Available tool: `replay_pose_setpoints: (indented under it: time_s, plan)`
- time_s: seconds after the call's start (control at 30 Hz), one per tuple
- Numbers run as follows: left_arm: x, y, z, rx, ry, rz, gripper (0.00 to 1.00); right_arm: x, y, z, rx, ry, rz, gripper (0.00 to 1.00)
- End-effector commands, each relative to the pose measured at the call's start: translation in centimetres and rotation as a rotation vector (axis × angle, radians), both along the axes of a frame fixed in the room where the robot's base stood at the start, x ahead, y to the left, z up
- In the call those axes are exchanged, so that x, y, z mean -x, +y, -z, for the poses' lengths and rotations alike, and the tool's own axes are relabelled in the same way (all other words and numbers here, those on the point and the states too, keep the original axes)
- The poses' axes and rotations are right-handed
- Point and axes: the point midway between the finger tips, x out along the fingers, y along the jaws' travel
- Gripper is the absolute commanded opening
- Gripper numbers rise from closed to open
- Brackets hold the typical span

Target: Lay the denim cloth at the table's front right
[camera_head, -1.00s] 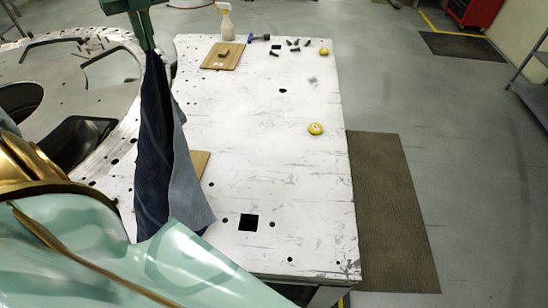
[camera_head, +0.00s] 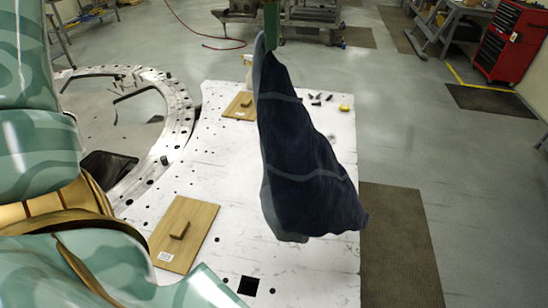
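The dark blue denim cloth (camera_head: 305,160) hangs in folds, with a lighter side along its left edge. My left gripper (camera_head: 271,30) is at the top of the view and is shut on the cloth's upper end; its fingertips are partly hidden by the cloth. The cloth hangs in front of the right half of the white table (camera_head: 225,160), its lower right corner reaching past the table's right edge in the picture. I cannot tell whether its lower hem touches the tabletop. The table's front right area (camera_head: 325,275) is bare. My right gripper is not in view.
A wooden board with a handle (camera_head: 200,215) lies at the table's left, another (camera_head: 236,107) farther back. Small dark parts (camera_head: 317,98) and a yellow disc (camera_head: 345,107) lie at the back right. A square hole (camera_head: 248,285) is near the front. A brown mat (camera_head: 395,245) lies on the floor.

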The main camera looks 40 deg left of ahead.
Motion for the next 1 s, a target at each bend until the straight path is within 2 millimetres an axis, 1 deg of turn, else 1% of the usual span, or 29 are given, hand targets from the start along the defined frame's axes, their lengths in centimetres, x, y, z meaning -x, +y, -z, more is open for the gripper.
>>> replay_pose_setpoints:
  time_s: [0.03,0.1,0.2,0.3,1.0]
  plan:
    - [0.0,0.0,2.0,0.002,0.001,0.001,0.0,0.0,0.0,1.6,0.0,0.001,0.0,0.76]
    - [0.0,0.0,3.5,0.002,0.001,0.001,0.0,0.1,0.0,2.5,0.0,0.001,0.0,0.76]
    - [0.0,0.0,5.1,0.001,0.0,0.0,0.0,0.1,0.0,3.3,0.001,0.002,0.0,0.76]
    - [0.0,0.0,5.9,0.0,-0.002,0.001,0.0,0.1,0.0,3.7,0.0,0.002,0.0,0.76]
    - [0.0,0.1,5.9,-0.001,-0.003,0.001,0.0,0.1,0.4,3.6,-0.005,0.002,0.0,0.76]
